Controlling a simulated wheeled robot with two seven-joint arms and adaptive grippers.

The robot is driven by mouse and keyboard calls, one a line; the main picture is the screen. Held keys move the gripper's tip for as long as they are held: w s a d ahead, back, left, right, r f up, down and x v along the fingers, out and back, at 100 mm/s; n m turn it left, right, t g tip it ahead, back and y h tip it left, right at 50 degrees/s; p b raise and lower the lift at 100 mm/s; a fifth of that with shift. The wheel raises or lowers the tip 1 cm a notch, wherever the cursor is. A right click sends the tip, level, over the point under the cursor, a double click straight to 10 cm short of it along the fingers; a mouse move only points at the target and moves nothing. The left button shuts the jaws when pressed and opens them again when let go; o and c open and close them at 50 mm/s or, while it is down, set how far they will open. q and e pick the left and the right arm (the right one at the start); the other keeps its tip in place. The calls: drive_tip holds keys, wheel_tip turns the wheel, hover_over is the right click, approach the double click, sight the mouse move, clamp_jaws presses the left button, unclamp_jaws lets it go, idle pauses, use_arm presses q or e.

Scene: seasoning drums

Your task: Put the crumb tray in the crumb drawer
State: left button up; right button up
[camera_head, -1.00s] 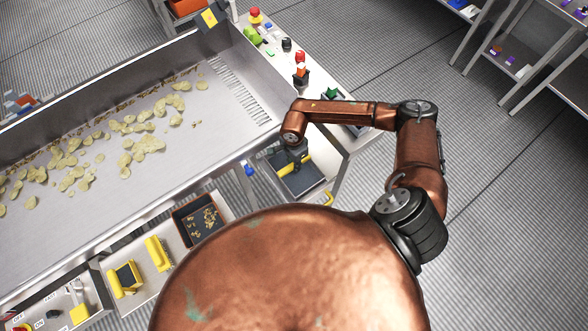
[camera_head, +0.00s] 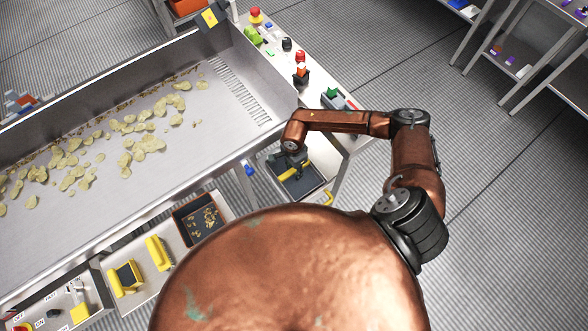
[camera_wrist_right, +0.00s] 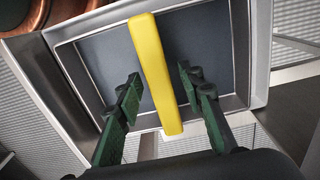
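The crumb tray (camera_head: 297,186) is a dark blue-grey tray with a yellow bar handle; I take this to be it. It sits inside the pulled-out metal crumb drawer (camera_head: 312,196), which has a yellow pull at its front. In the right wrist view the tray floor (camera_wrist_right: 105,62) lies within the drawer's grey rim (camera_wrist_right: 262,45). My right gripper (camera_wrist_right: 160,85) is open above the tray. Its green fingers stand on either side of the yellow bar (camera_wrist_right: 152,65), with gaps showing. In the head view my right gripper (camera_head: 297,160) is partly hidden by its wrist. My left gripper is not in view.
A brown-rimmed bin (camera_head: 202,220) holding crumbs stands left of the drawer. Beside it are yellow-handled items (camera_head: 126,278). A metal trough (camera_head: 190,130) with chips runs behind. A control panel (camera_head: 290,60) lies at its right end. Open floor lies right.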

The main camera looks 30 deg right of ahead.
drive_tip(key=shift+f, duration=0.2)
drive_tip(key=r, duration=0.7)
drive_tip(key=shift+s+d+r+b, duration=0.1)
drive_tip(key=shift+d+r+b, duration=0.15)
drive_tip(key=shift+r+b, duration=0.15)
drive_tip(key=shift+a, duration=0.1)
